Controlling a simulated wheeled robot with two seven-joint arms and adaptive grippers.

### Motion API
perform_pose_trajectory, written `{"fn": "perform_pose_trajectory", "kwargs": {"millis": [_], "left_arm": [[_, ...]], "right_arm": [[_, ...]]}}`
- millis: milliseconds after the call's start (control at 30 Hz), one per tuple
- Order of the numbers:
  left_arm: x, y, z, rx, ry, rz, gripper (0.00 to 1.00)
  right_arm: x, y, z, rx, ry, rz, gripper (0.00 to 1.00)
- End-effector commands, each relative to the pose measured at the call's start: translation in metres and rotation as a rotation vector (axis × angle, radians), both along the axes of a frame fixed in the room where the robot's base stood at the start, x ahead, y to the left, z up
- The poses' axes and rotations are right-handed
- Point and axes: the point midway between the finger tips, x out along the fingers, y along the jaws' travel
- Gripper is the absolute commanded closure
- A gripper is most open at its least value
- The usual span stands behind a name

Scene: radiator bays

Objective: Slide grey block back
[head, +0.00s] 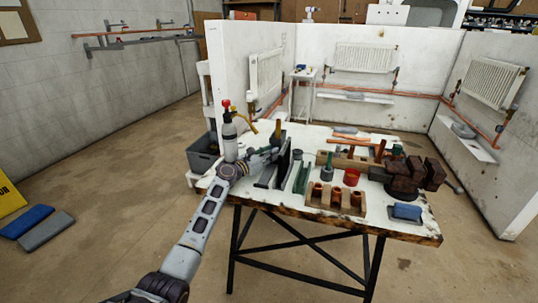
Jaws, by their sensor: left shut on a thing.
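My left gripper (266,157) reaches in over the left part of the workbench, its fingers shut on a dark grey upright block (285,160). The exact contact is small and partly hidden by the gripper. The block stands among narrow dark and green upright pieces on the bench. Another flat grey block (47,231) lies on the floor at the far left, well away from the gripper. My right gripper is not in view.
A grey bin (204,160) is at the left.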

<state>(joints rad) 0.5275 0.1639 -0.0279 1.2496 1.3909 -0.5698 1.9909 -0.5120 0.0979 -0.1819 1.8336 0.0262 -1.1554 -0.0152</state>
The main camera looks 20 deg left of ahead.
Motion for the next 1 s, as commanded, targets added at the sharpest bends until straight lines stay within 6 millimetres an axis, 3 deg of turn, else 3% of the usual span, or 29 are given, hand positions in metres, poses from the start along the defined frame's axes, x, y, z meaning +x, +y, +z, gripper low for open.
{"fn": "perform_pose_trajectory", "kwargs": {"millis": [200,233,400,633,1000], "left_arm": [[0.002,0.002,0.004,-0.002,-0.006,0.007,1.0],[0.002,0.002,0.004,-0.002,-0.006,0.007,0.71],[0.001,0.002,0.004,-0.002,-0.006,0.005,0.53],[0.001,0.001,0.003,-0.001,-0.004,0.003,0.53],[-0.007,0.005,0.002,0.0,-0.004,0.003,0.53]], "right_arm": [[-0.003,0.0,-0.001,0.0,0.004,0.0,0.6],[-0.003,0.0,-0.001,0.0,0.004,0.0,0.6],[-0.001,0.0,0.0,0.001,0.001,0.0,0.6],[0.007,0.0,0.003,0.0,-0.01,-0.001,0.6],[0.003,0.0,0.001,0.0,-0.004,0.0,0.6]]}}
